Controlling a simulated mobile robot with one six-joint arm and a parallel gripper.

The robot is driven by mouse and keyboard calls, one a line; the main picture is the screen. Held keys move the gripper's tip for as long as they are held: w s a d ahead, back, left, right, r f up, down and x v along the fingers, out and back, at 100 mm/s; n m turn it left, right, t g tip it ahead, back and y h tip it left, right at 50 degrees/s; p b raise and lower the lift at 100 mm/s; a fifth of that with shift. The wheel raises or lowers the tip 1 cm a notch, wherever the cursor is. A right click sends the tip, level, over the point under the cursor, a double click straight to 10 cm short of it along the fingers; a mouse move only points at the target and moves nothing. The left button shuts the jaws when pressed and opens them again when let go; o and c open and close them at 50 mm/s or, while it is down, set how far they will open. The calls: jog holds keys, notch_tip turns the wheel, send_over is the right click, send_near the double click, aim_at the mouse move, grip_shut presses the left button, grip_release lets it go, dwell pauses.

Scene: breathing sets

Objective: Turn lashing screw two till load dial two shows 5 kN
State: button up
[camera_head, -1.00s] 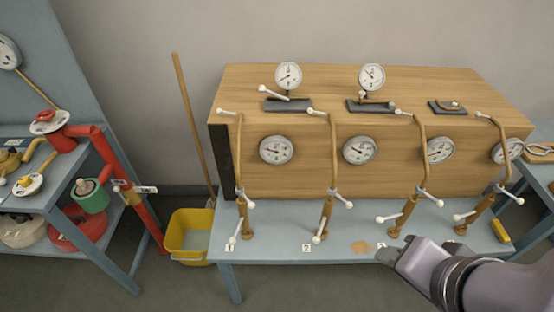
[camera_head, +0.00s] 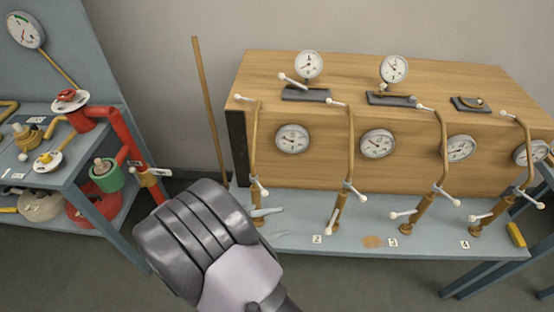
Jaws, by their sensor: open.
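Lashing screw two (camera_head: 337,208) is a brass turnbuckle with white-tipped bars, standing on the blue-grey bench behind the label 2 (camera_head: 317,239). A curved brass rod rises from it to the wooden crate's top edge. Load dial two (camera_head: 378,143) is the second round white dial on the crate's front; its needle is too small to read surely. My gripper (camera_head: 270,225) is left of lashing screw two, its jaw tips showing past the grey wrist by the first lashing screw (camera_head: 256,212). It is open and appears empty. The wrist hides the label 1 and part of the jaws.
The wooden crate (camera_head: 300,172) fills the back of the bench (camera_head: 400,243). More lashing screws stand at right by labels 3 (camera_head: 392,243) and 4 (camera_head: 464,244). A broom handle (camera_head: 208,105) leans on the wall. Red pipework (camera_head: 127,135) stands on the left table.

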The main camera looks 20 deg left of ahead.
jog(key=s+a+f+n+t+y, duration=0.7)
jog(key=s+a+f+n+y, duration=0.2)
jog(key=s+a+f+n, duration=0.45)
jog(key=shift+m, duration=0.95)
jog(key=w+b, duration=0.1)
jog(key=w, duration=0.5)
jog(key=w+d+f+b, duration=0.1)
jog(key=w, duration=0.5)
jog(key=w+b, duration=0.1)
jog(key=w, duration=0.5)
jog(key=shift+w+d+f, duration=0.3)
jog(key=shift+w+d, duration=0.05)
grip_shut()
